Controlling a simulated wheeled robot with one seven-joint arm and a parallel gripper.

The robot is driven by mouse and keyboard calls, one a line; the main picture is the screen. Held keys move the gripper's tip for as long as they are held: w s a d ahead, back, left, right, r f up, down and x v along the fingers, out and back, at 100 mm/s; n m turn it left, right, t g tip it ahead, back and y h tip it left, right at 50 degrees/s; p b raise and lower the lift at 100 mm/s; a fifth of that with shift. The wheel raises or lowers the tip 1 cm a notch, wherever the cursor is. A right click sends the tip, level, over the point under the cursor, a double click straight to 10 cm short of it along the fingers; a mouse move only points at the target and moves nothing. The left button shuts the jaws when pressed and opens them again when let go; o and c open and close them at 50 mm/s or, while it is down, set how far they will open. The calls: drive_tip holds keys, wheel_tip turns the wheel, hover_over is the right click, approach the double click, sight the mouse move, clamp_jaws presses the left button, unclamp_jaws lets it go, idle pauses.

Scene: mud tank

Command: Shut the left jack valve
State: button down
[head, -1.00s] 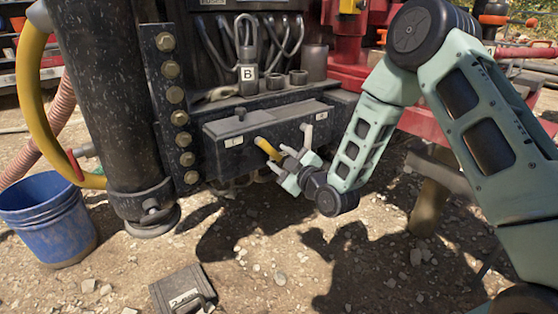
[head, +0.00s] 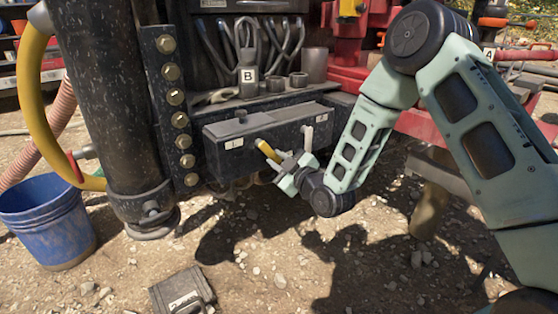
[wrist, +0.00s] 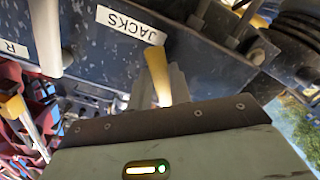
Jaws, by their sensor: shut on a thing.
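The left jack valve has a yellow lever (head: 267,151) on the front of a dark valve box (head: 225,158). The lever slants down and to the right toward my gripper (head: 284,171). In the wrist view the yellow lever (wrist: 157,75) stands between my fingers (wrist: 160,92), and they are shut on it. The lower part of the lever is hidden by my gripper. A white-handled lever (head: 307,136) sits on the right of the box, apart from my gripper; it also shows in the wrist view (wrist: 45,38).
A "JACKS" label (wrist: 131,24) appears upside down in the wrist view. A thick black cylinder (head: 108,100) stands left of the box. A blue bucket (head: 45,222) and a dark case (head: 182,292) rest on the gravel.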

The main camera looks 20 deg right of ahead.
drive_tip(key=m, duration=0.1)
drive_tip(key=a+m, duration=0.1)
drive_tip(key=m, duration=0.1)
drive_tip(key=shift+s+a+f, duration=0.2)
drive_tip(key=shift+s+f, duration=0.05)
drive_tip(key=shift+f, duration=0.15)
drive_tip(key=shift+s+a+f+m, duration=0.15)
drive_tip(key=shift+a+m, duration=0.25)
drive_tip(key=shift+m, duration=0.65)
drive_tip(key=shift+s+a+m, duration=0.1)
drive_tip(key=shift+a+m, duration=0.3)
drive_tip(key=shift+m, duration=0.65)
drive_tip(key=c, duration=1.3)
unclamp_jaws()
drive_tip(key=shift+p+v, duration=3.6)
drive_tip(key=shift+v, duration=5.1)
